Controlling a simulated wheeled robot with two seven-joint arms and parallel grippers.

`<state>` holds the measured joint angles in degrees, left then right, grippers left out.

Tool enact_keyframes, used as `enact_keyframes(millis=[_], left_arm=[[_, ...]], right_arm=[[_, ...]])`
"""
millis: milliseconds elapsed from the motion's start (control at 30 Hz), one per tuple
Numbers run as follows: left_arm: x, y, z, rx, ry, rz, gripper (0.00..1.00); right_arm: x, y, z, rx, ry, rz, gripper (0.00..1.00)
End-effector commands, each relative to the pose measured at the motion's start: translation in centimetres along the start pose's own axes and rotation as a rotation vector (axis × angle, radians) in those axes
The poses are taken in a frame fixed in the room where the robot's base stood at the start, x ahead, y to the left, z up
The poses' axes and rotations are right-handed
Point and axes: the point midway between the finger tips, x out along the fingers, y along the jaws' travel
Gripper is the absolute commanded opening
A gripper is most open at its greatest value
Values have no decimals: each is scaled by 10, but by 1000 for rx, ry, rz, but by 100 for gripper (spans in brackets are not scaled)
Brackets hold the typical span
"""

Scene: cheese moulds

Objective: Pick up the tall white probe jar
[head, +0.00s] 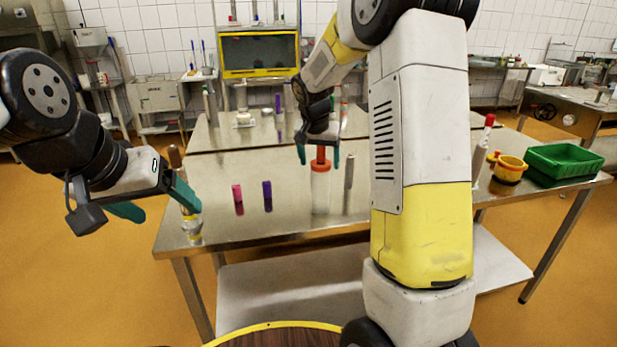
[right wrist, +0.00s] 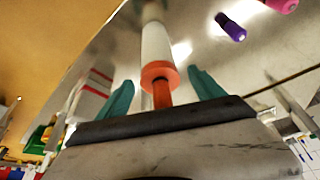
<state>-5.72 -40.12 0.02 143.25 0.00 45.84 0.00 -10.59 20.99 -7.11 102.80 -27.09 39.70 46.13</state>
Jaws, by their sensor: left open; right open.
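The tall white probe jar (head: 320,192) stands upright on the steel table, with an orange lid and a narrower orange stem on top. It also shows in the right wrist view (right wrist: 156,45). My right gripper (head: 319,158) is open above the jar, with its green fingers on either side of the orange stem. In the right wrist view the stem lies between the fingers (right wrist: 163,92), near the palm, and I see gaps on both sides. My left gripper (head: 158,204) is open and empty at the table's left edge.
Pink (head: 237,193) and purple (head: 267,190) cylinders stand left of the jar. A thin grey rod (head: 349,170) stands close to its right. A yellow cup (head: 509,168) and a green crate (head: 564,160) are at the right. My right arm hides part of the table.

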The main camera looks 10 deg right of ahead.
Motion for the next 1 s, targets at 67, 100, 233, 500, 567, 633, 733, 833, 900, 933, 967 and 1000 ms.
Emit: enact_keyframes(millis=[67,100,233,500,567,633,733,833,900,933,967,1000], left_arm=[[0,0,0,0,0,0,79],[0,0,0,0,0,0,79],[0,0,0,0,0,0,79],[0,0,0,0,0,0,79],[0,0,0,0,0,0,79],[0,0,0,0,0,0,79],[0,0,0,0,0,0,79],[0,0,0,0,0,0,79],[0,0,0,0,0,0,79],[0,0,0,0,0,0,79],[0,0,0,0,0,0,79],[0,0,0,0,0,0,79]], right_arm=[[14,0,2,0,-3,2,77],[18,0,1,0,-3,1,77],[27,0,1,1,-2,0,77],[28,0,1,0,-1,-1,68],[28,0,1,0,-1,-1,56],[28,0,1,0,-1,-1,42],[28,0,1,0,-1,-1,22],[28,0,1,0,-1,-1,3],[28,0,1,0,-1,-1,0],[28,0,1,0,-1,-1,0],[27,0,1,0,0,-1,0],[27,0,1,0,0,-1,0]])
